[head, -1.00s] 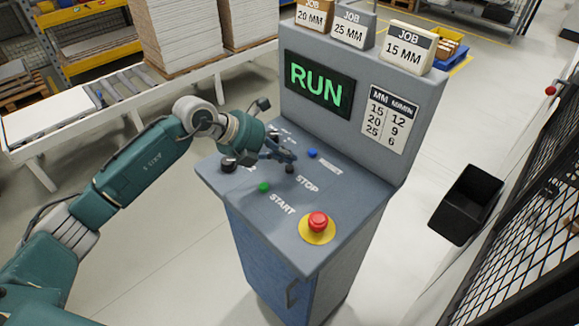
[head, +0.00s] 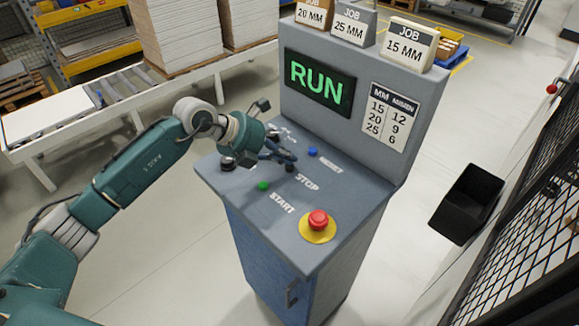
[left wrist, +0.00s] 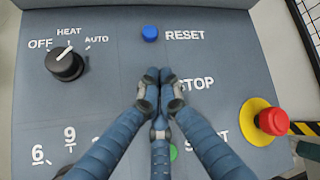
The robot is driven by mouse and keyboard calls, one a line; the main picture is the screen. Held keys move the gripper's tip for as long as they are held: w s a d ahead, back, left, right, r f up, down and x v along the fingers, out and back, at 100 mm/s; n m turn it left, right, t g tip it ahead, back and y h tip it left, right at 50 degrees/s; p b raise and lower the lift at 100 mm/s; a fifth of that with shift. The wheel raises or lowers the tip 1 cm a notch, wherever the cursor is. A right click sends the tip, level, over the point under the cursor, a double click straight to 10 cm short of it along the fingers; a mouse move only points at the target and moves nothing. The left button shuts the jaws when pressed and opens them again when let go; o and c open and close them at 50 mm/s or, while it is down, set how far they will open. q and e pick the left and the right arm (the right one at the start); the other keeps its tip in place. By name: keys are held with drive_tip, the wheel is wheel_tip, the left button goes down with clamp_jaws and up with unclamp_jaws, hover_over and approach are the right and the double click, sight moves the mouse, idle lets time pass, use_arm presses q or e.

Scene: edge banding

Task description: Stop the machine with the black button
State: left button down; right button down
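The control panel (head: 340,205) has a small black button (head: 289,168) beside the STOP label (head: 307,182). My left gripper (head: 292,158) is just above and behind this button in the head view; whether it touches cannot be told. In the left wrist view, the fingers (left wrist: 159,76) are shut together and empty, left of the STOP label (left wrist: 196,83), and they hide the black button. The display (head: 318,83) reads RUN in green. My right gripper is in neither view.
A blue RESET button (head: 312,152), a green START button (head: 263,186) and a red emergency button (head: 318,220) on a yellow disc share the panel. A black HEAT knob (left wrist: 64,64) shows in the wrist view. Job blocks (head: 408,44) stand on top.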

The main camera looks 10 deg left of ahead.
sight(286, 166)
use_arm(q)
drive_tip(key=shift+f+b, duration=0.4)
drive_tip(key=shift+f, duration=0.1)
idle(0.7)
drive_tip(key=shift+r, duration=0.1)
drive_tip(key=shift+r+p, duration=0.6)
drive_tip(key=shift+r, duration=0.2)
drive_tip(key=shift+r+p, duration=1.6)
drive_tip(key=shift+r, duration=0.95)
drive_tip(key=shift+f, duration=0.1)
